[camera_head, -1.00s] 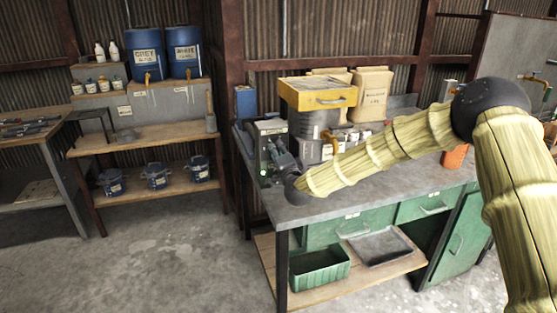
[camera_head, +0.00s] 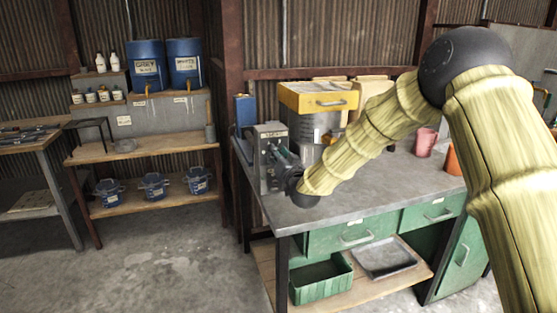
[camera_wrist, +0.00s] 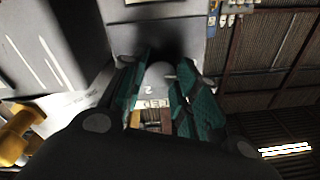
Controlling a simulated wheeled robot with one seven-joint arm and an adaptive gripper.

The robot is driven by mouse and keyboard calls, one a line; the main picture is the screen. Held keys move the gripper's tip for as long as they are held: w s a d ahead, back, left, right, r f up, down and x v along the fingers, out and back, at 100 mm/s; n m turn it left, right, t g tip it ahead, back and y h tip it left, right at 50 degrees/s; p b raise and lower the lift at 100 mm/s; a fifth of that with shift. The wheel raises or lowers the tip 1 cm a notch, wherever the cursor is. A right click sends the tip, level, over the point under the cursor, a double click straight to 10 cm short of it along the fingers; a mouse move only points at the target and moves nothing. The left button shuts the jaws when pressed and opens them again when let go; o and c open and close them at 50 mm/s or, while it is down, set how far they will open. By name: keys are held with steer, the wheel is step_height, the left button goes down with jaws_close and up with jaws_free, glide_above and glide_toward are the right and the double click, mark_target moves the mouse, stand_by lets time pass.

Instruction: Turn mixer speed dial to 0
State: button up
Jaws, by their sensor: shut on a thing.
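The mixer is a grey boxy machine (camera_head: 270,132) at the left end of the workbench in the head view. My gripper (camera_head: 281,158) is at its front face, partly covered by my own wrist. In the wrist view, the teal fingers of my gripper (camera_wrist: 162,85) stand on both sides of a pale rounded knob, the speed dial (camera_wrist: 158,73), and are shut on it. A mark like a "2" shows on the pale surface close to the dial. The dial's pointer cannot be made out, and the dial is hidden in the head view.
A pink cup (camera_head: 425,143) and an orange cup (camera_head: 454,160) stand farther right on the grey workbench (camera_head: 375,186). A green bin (camera_head: 320,281) sits on the lower shelf. Open floor lies to the left.

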steer(key=shift+f+n+b, duration=0.15)
steer(key=shift+n+b, duration=0.2)
steer(key=shift+n, duration=0.75)
steer(key=o, duration=1)
steer(key=r+v, duration=0.1)
steer(key=v, duration=1.1)
steer(key=shift+f, duration=0.4)
steer(key=shift+d, duration=0.15)
